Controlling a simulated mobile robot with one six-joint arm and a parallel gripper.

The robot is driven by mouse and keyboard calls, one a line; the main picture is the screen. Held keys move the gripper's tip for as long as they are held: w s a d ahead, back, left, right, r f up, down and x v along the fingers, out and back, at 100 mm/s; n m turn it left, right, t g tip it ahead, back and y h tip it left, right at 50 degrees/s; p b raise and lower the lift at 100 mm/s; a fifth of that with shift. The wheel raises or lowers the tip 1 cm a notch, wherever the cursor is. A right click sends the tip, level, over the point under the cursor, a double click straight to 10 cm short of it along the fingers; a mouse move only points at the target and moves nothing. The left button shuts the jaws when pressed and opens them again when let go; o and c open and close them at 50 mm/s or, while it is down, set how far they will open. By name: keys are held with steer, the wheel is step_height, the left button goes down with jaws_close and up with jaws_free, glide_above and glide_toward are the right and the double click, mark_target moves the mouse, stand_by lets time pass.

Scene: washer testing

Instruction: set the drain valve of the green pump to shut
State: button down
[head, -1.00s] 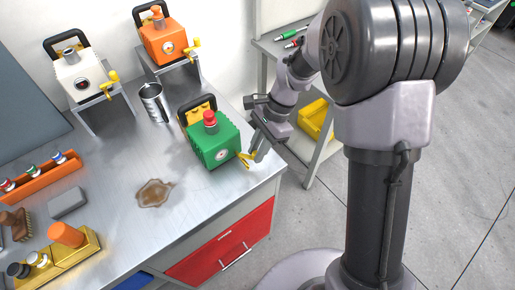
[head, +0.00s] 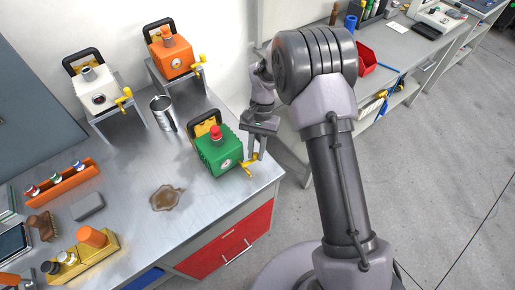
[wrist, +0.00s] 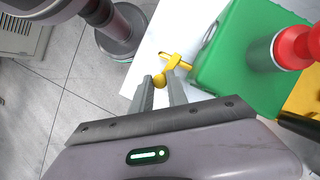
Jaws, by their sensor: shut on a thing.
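The green pump (head: 218,155) with a red cap stands near the right front corner of the steel bench. Its yellow drain valve (head: 248,167) sticks out at the lower right of its front face. My gripper (head: 255,157) reaches down to the valve from above. In the wrist view the two fingertips (wrist: 160,78) close around the rounded end of the valve's yellow handle (wrist: 172,64), beside the green housing (wrist: 235,60). The handle's exact angle to the valve body is hard to tell.
A white pump (head: 98,97) and an orange pump (head: 170,55) stand on raised stands behind, each with a yellow valve. A metal cup (head: 162,112) stands left of the green pump. A brown puddle (head: 166,198) lies in front. The bench's right edge is close by.

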steer(key=shift+w+a+n+h+p, duration=0.25)
steer(key=shift+n+p, duration=0.25)
steer(key=shift+n, duration=0.4)
steer(key=c, duration=1.3)
jaws_free()
